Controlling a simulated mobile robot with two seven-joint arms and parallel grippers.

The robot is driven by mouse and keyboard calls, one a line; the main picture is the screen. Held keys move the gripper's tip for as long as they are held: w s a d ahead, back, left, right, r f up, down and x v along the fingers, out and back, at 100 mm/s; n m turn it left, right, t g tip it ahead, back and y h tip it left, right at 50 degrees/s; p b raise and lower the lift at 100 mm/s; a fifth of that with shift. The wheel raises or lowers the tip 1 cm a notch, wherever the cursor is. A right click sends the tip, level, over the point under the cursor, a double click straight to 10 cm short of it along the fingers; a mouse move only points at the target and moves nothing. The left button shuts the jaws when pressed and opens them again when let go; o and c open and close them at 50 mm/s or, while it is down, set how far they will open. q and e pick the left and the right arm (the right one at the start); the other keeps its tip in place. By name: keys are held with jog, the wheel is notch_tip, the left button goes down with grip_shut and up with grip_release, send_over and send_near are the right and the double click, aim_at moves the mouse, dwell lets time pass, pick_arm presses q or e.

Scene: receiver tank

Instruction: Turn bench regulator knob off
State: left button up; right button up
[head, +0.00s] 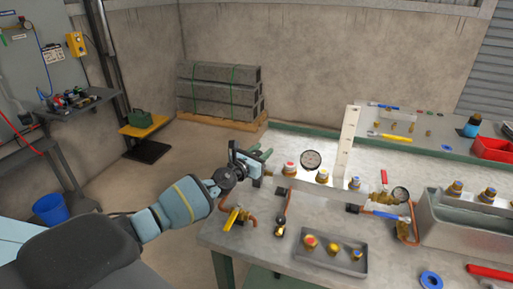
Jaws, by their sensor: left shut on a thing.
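My left gripper (260,164) is at the back left part of the bench, by the left end of a pale metal manifold (318,190). It is shut on what appears to be the bench regulator knob, which the fingers and wrist mostly hide. I cannot read the knob's angle. A round pressure gauge (311,160) stands just right of the gripper, behind the manifold. A brass fitting with a red top (289,168) sits between gripper and gauge. My right gripper is not in view.
A yellow-handled valve (232,217) on copper pipe stands below the gripper. A grey tray (330,256) with several fittings lies at the front. An upright pale plate (347,142) rises mid-bench. A grey water tank (463,238) stands at the right. The left front bench corner is clear.

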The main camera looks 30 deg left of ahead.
pick_arm(q)
jog(key=shift+a+n+y+p, duration=0.15)
jog(key=shift+n+y+p, duration=0.45)
jog(key=shift+n+y, duration=1.1)
jog(key=n+g+y, duration=0.1)
jog(key=y, duration=0.1)
jog(key=n+g+y, duration=0.1)
jog(key=y, duration=0.1)
jog(key=n+y, duration=0.1)
jog(key=y, duration=0.1)
jog(key=shift+s+a+g+y, duration=0.1)
jog(key=shift+a+g+y, duration=0.25)
jog(key=shift+g+y, duration=0.05)
jog(key=shift+s+a+n+g+y, duration=0.1)
jog(key=shift+a+n+g+y, duration=0.05)
jog(key=shift+n+g+y, duration=0.6)
jog(key=shift+s+a+n+g+y, duration=0.15)
jog(key=shift+n+g+y, duration=0.4)
jog(key=shift+n+y, duration=0.4)
jog(key=shift+g+y, duration=0.3)
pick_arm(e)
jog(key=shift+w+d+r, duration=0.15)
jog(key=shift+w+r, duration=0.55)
pick_arm(q)
jog(key=o, duration=1)
